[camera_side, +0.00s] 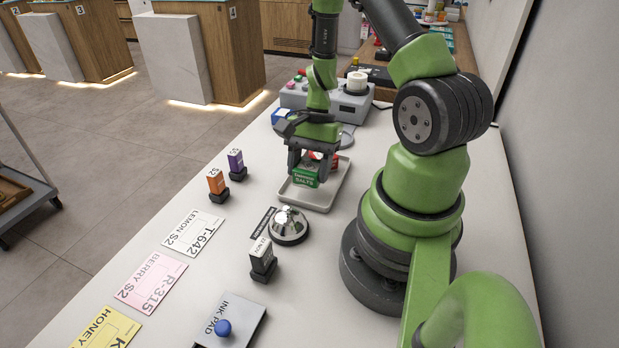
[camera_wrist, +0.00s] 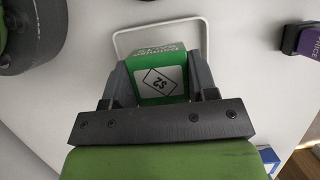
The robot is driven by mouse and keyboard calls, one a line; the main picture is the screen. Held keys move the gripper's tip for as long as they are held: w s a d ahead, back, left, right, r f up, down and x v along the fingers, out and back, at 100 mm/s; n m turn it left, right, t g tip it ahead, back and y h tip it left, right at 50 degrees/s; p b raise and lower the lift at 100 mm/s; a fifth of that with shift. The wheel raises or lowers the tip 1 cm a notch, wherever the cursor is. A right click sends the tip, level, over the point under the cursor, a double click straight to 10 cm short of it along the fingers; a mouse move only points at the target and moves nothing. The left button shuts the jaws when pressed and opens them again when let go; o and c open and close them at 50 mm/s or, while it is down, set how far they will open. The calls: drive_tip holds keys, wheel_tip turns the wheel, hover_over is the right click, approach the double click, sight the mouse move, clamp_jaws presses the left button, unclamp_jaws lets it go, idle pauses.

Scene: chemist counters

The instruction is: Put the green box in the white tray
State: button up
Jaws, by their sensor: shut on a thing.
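The green box (camera_side: 306,177), lettered "SALTS", is between the fingers of my gripper (camera_side: 312,160). In the wrist view the tray's rim (camera_wrist: 150,24) shows beyond the box.
A silver bell (camera_side: 289,226) stands just in front of the tray. Orange (camera_side: 217,186) and purple (camera_side: 236,164) stamps stand to the left, and a white-topped stamp (camera_side: 263,259) nearer. A grey machine (camera_side: 335,98) is behind. Cards and an ink pad (camera_side: 231,322) lie in front.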

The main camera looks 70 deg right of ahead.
drive_tip(key=shift+f, duration=1.45)
drive_tip(key=shift+f, duration=0.15)
drive_tip(key=o, duration=1)
drive_tip(key=v, duration=1.2)
wheel_tip(320, 180, up, 12)
drive_tip(key=n+t+h, duration=0.3)
drive_tip(key=n, duration=0.4)
hover_over(309, 180)
drive_tip(key=w+a, duration=0.2)
drive_tip(key=w, duration=0.1)
drive_tip(key=s+a+r+n+t, duration=0.4)
drive_tip(key=s+a+r+n, duration=0.2)
drive_tip(key=a, duration=0.3)
drive_tip(key=shift+s+a+r+n+y, duration=0.2)
drive_tip(key=shift+s+r+n+y, duration=0.1)
drive_tip(key=shift+s+r+n, duration=0.15)
